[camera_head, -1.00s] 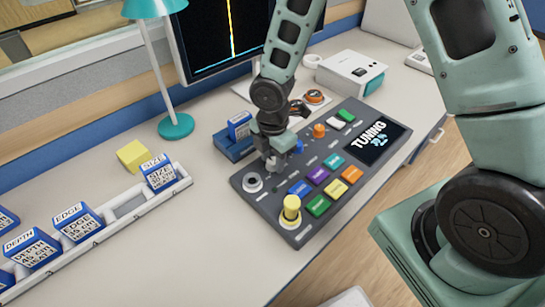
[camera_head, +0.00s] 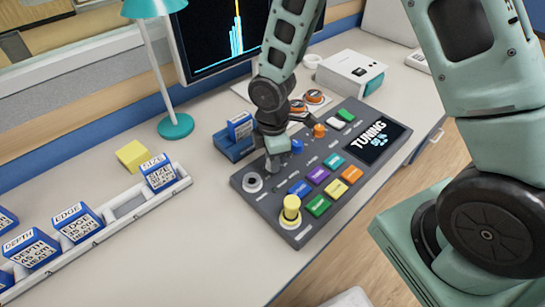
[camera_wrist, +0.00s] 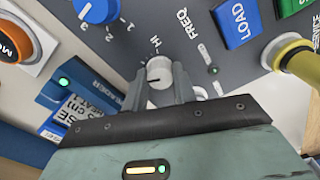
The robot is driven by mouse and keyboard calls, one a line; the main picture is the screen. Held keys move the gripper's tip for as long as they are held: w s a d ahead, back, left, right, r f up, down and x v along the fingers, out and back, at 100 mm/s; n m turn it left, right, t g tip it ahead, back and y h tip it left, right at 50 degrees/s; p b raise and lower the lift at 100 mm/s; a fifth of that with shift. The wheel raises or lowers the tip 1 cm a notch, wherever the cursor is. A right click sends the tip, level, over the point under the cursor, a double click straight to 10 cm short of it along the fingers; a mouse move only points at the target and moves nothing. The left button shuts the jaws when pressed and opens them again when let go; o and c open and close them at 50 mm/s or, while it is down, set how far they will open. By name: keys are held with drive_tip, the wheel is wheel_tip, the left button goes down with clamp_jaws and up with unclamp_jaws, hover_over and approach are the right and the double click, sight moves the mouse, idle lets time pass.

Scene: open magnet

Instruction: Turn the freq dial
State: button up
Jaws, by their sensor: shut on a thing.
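The freq dial (camera_wrist: 158,72) is a small pale grey knob with a dark pointer line, beside the printed words FREQ and HI in the wrist view. My gripper (camera_wrist: 160,88) has one finger on each side of the dial and is shut on it. In the head view my gripper (camera_head: 274,160) is over the left part of the dark control panel (camera_head: 243,185) and hides the dial.
A blue dial (camera_wrist: 97,8) marked with numbers is close by. A tall yellow knob (camera_head: 291,208) and coloured buttons stand to the right. A monitor (camera_head: 215,45) shows blue bars with an orange peak. A blue card holder (camera_head: 232,148) stands behind the panel.

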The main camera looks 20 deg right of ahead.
drive_tip(key=m, duration=0.6)
drive_tip(key=shift+a, duration=0.1)
idle(0.5)
drive_tip(key=o, duration=1)
drive_tip(key=shift+c, duration=0.2)
drive_tip(key=shift+r, duration=0.1)
wheel_tip(320, 180, up, 17)
drive_tip(key=shift+r+p, duration=0.15)
drive_tip(key=shift+p, duration=0.15)
drive_tip(key=s+a+r+m, duration=0.1)
drive_tip(key=s+a, duration=0.2)
drive_tip(key=s, duration=0.7)
drive_tip(key=s+a+r+m, duration=0.1)
drive_tip(key=s+a+m, duration=0.1)
drive_tip(key=s, duration=0.8)
drive_tip(key=shift+a+y, duration=0.3)
drive_tip(key=shift+a, duration=0.3)
